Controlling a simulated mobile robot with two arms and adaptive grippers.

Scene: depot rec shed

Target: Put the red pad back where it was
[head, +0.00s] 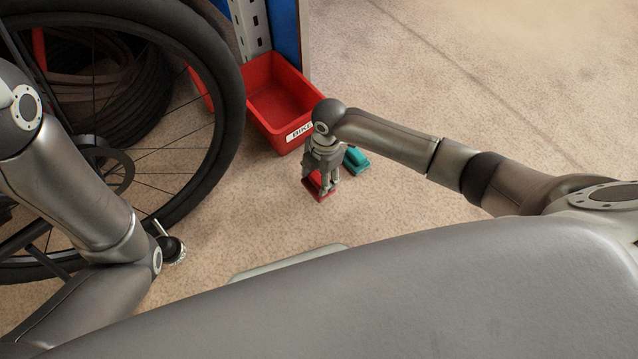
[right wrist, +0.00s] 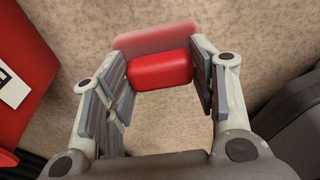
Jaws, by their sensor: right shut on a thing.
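The red pad (head: 319,196) is low over the carpet in the head view, between the fingers of my right gripper (head: 321,185). The right gripper points down and is shut on the pad. In the right wrist view the red pad (right wrist: 160,70) sits between the fingertips, with a second, lighter red area just beyond its far edge. Whether the pad touches the floor I cannot tell. A red bin (head: 262,118) labelled "BIKE" stands on the floor just behind the gripper.
A teal object (head: 357,161) lies on the floor just right of the right gripper. A blue and grey upright (head: 287,35) stands behind the bin. Carpet to the right is clear.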

